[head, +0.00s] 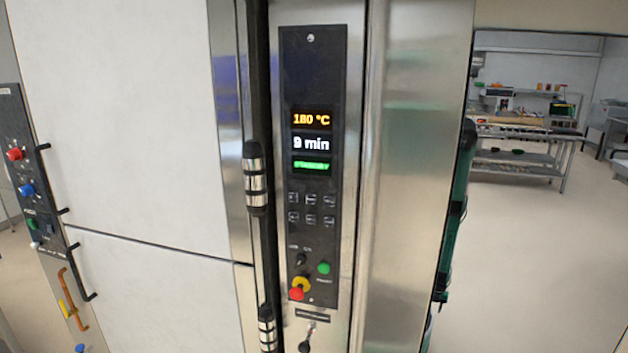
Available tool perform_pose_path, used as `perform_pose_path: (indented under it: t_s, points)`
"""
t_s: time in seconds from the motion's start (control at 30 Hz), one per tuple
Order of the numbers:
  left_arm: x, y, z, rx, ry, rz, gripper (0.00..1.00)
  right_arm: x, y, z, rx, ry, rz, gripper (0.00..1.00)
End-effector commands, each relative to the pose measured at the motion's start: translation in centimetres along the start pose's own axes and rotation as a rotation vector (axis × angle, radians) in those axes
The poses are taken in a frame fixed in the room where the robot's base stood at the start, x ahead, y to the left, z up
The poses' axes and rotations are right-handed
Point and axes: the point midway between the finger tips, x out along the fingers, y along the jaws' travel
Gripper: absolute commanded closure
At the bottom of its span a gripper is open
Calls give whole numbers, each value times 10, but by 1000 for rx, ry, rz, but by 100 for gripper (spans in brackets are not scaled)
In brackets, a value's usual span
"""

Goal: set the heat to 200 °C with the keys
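The dark control panel (312,75) stands upright on the steel front of the oven. Its orange display (311,119) reads 180 °C. Below it a white display (311,143) reads 9 min, and a green display (312,166) shows a word too blurred to read surely. Two rows of small keys (311,209) sit under the displays; their markings are too small to read. Neither of my grippers is in view, and nothing covers the keys.
A long dark handle bar with steel rings (256,178) runs just left of the panel. Below the keys are a green button (323,268) and a red knob on a yellow base (298,289). Open floor (540,260) lies to the right.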

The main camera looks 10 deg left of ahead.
Motion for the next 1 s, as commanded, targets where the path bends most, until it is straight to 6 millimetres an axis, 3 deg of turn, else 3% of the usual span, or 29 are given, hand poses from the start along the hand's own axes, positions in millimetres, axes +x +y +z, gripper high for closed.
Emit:
perform_pose_path:
  t_s: [0.87, 1.0]
  points:
    - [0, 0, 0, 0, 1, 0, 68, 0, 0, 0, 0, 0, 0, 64]
    - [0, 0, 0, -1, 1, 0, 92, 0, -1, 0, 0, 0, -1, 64]
